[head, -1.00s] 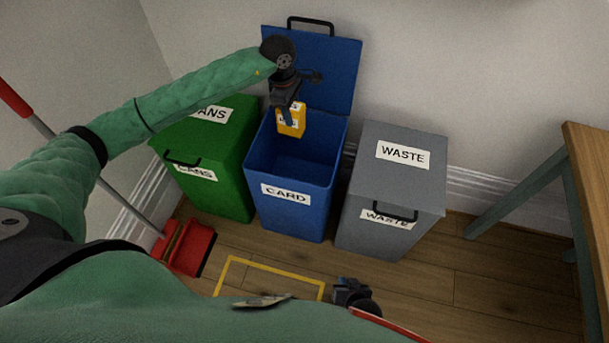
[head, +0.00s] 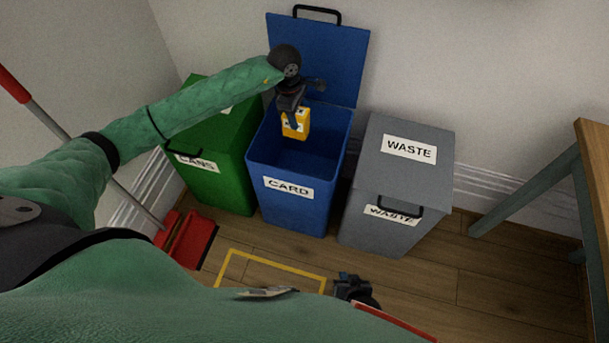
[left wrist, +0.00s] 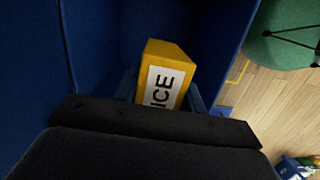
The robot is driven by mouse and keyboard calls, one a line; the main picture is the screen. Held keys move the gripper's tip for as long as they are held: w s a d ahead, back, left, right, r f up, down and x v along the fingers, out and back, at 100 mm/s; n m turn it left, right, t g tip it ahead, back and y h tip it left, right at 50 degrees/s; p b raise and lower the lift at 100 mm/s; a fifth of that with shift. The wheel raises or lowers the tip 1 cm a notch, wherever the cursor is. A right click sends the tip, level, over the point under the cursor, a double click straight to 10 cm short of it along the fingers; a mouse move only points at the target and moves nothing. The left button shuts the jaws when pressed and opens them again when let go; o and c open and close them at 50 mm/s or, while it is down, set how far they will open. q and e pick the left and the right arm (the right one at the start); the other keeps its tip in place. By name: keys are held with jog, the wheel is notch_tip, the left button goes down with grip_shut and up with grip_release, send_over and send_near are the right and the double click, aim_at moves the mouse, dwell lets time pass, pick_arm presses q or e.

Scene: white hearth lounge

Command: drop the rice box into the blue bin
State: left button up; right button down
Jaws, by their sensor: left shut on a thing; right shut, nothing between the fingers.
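The yellow rice box (head: 299,121) is held in my left gripper (head: 292,116), which is shut on it. The box hangs over the open blue bin (head: 290,187), at or just inside its mouth near the back. The left wrist view shows the box (left wrist: 165,75) between the fingers, its white label reading "ICE", with blue bin walls around it. The bin's front is labelled CARD and its lid (head: 318,55) stands raised against the wall. My right gripper (head: 352,283) is low near the floor, shut and empty.
A closed green CANS bin (head: 218,170) stands left of the blue bin, and a closed grey WASTE bin (head: 400,185) stands right. A red dustpan (head: 187,240) lies at lower left. A wooden table (head: 590,150) is at the right edge. Yellow tape (head: 275,261) marks the floor.

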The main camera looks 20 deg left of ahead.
pick_arm(q)
jog(key=o, duration=1)
jog(key=shift+o, duration=0.2)
jog(key=shift+a+r, duration=0.2)
jog(key=shift+r, duration=1.1)
jog(key=shift+a+r, duration=0.2)
jog(key=shift+r, duration=1.05)
jog(key=shift+a+r, duration=0.2)
jog(key=shift+r, duration=1.1)
